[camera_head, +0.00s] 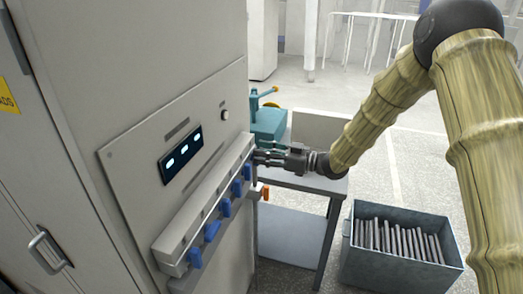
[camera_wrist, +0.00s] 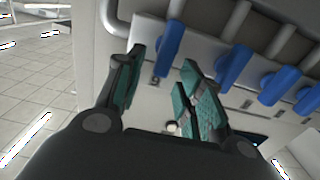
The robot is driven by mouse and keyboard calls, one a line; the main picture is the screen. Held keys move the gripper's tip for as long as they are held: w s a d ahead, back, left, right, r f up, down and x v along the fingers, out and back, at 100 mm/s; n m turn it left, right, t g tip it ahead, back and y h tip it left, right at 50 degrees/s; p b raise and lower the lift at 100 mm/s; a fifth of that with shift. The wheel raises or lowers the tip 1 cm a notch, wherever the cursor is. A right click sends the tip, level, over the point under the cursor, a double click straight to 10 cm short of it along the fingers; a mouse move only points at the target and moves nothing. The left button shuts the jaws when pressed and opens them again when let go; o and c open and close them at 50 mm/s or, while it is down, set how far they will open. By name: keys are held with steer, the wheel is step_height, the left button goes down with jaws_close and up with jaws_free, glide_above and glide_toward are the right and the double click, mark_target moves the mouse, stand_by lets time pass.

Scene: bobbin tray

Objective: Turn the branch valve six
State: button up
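A grey valve manifold (camera_head: 205,205) on the cabinet carries a row of blue lever handles.
More blue levers (camera_wrist: 233,66) follow to the right. A display panel (camera_head: 181,158) is above the manifold. A bin of rods (camera_head: 390,272) is on the floor.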

steer(key=shift+w+a, duration=0.15)
steer(key=shift+a, duration=0.4)
jaws_close()
